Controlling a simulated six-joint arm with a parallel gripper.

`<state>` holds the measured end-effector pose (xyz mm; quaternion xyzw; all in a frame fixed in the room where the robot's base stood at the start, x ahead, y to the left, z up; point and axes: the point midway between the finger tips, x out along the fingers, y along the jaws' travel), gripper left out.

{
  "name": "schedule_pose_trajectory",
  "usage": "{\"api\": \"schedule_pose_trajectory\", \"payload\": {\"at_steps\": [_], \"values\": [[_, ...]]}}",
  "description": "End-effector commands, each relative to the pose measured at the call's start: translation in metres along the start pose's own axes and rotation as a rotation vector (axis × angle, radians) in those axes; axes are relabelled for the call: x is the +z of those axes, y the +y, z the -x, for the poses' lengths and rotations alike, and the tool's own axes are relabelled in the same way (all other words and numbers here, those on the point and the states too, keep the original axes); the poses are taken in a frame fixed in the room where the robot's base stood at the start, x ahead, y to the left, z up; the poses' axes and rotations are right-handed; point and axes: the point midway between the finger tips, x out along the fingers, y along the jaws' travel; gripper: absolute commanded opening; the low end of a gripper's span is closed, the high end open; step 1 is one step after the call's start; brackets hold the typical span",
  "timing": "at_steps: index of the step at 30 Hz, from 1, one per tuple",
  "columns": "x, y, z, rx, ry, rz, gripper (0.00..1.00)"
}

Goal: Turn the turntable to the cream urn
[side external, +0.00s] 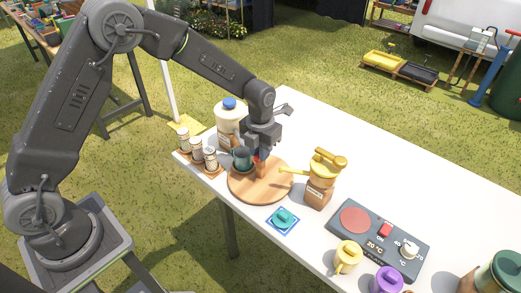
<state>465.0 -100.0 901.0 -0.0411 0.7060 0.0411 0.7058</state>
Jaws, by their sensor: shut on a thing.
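The round wooden turntable (272,188) lies near the left end of the white table. A dark teal mug (242,159) stands on its back left part. A brown upright post (261,169) with some red at its top rises from the turntable. My gripper (260,155) points down over the turntable and is shut on this post; its fingertips are partly hard to make out. The cream urn (226,123) with a blue lid stands behind and to the left of the turntable, partly hidden by my arm.
Several small jars (197,151) stand on a wooden rack at the left edge. A blue tile with a teal piece (283,218) lies in front. A dark hotplate panel (378,241) is front right. The table's back right is clear.

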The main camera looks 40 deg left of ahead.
Motion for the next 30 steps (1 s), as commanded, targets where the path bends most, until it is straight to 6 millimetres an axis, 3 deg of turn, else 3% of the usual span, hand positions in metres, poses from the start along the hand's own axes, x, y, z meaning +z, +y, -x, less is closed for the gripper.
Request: {"api": "schedule_pose_trajectory", "payload": {"at_steps": [6,7,15,23,30], "values": [[0.000,0.000,0.001,0.000,-0.001,0.001,0.00],[0.000,0.000,0.001,-0.001,-0.001,0.001,0.19],[0.000,0.000,0.000,0.000,-0.001,0.001,0.44],[0.000,0.000,0.002,0.000,-0.001,0.001,0.44],[0.001,0.000,0.034,-0.002,-0.006,0.001,0.44]]}}
